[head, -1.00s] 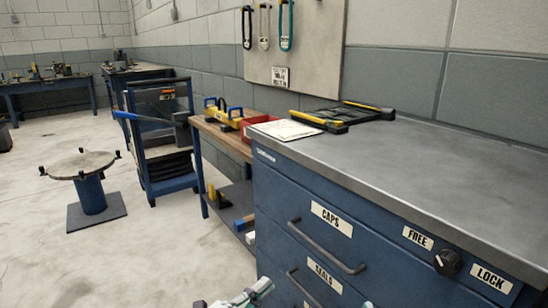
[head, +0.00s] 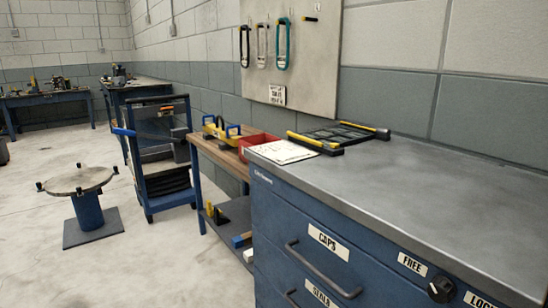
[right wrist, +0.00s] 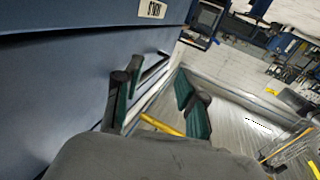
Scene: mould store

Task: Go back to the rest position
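My right gripper (right wrist: 160,88) shows in the right wrist view with its two green-padded fingers spread apart and nothing between them. It is beside the blue front of the drawer cabinet (right wrist: 70,85), with pale floor beyond the fingers; whether it touches the cabinet I cannot tell. Neither gripper shows in the head view now. My left gripper is not seen in any current frame.
The blue drawer cabinet (head: 390,285) fills the right foreground, with handles, a black knob (head: 441,289) and a grey top. A workbench (head: 215,150), blue trolley (head: 160,165) and round stand (head: 88,205) stand left. Floor in front is clear.

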